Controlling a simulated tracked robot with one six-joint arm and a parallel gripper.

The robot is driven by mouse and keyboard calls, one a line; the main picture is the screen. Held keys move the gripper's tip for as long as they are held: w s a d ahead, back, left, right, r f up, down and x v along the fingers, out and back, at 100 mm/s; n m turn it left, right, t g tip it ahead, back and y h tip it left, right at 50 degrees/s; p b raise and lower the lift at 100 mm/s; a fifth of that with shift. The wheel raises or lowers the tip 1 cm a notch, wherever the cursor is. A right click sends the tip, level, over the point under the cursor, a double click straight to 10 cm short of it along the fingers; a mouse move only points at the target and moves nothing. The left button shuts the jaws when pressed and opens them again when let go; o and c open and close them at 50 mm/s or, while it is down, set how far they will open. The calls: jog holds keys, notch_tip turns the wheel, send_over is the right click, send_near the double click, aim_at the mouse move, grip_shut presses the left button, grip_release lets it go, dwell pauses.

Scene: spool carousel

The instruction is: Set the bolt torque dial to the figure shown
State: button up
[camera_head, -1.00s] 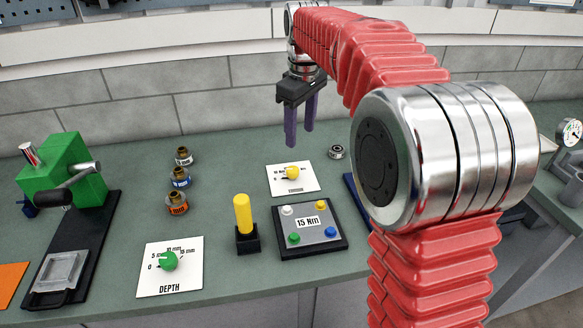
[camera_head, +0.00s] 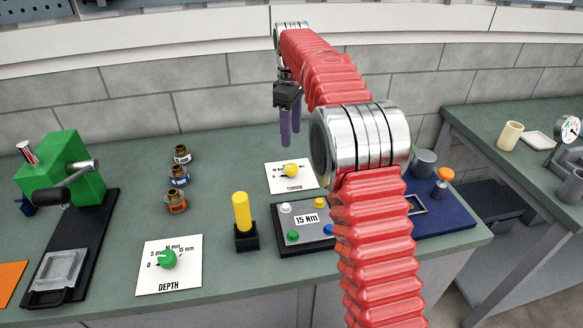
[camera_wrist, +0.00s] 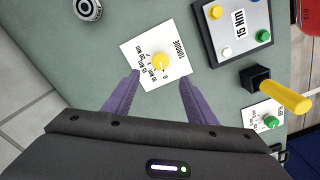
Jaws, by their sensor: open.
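The torque dial is a yellow knob (camera_head: 291,169) on a white plate (camera_head: 281,185) marked with Nm figures; its exact setting is too small to read. It also shows in the wrist view, as a yellow knob (camera_wrist: 160,61) above and between my fingers. The figure "15 Nm" is on a label (camera_head: 307,219) on the grey panel (camera_head: 318,232) with coloured buttons, partly hidden by my arm. My gripper (camera_head: 290,142) has two purple fingers, open and empty, pointing down above the back of the dial plate. In the wrist view my gripper (camera_wrist: 160,88) straddles the plate's near edge, apart from the knob.
A yellow post (camera_head: 242,213) stands in a black base left of the panel. A green DEPTH dial (camera_head: 167,259) and a green lever press (camera_head: 72,170) are farther left. A blue mat (camera_head: 450,212) with parts lies at right.

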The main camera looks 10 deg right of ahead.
aim_at(291, 166)
notch_tip(291, 166, down, 14)
jog(key=shift+r, duration=0.1)
dwell(0.7)
jog(key=c, duration=1)
